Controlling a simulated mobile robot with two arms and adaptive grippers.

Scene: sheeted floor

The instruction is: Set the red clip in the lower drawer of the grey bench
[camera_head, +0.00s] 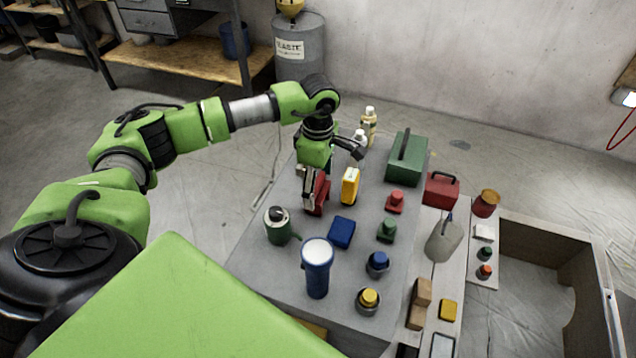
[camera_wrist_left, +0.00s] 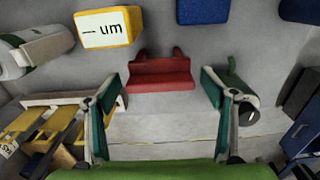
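The red clip (camera_head: 321,196) stands on the grey table top (camera_head: 300,275), left of a yellow box. It also shows in the left wrist view (camera_wrist_left: 160,76), in the gap ahead of my fingers. My left gripper (camera_head: 313,182) is over the clip and hides part of it. In the left wrist view the left gripper (camera_wrist_left: 160,92) has its fingers wide apart, one to each side of the clip, and holds nothing. The grey bench (camera_head: 185,62) with grey drawers is at the back left; its lower drawer (camera_head: 148,22) looks shut. My right gripper is not in view.
Near the clip stand the yellow box (camera_head: 350,187), a green canister (camera_head: 277,228), a blue box (camera_head: 341,233) and a blue torch (camera_head: 317,270). A green case (camera_head: 406,158) and bottles (camera_head: 369,124) stand farther back. Open floor (camera_head: 235,160) lies between table and bench.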

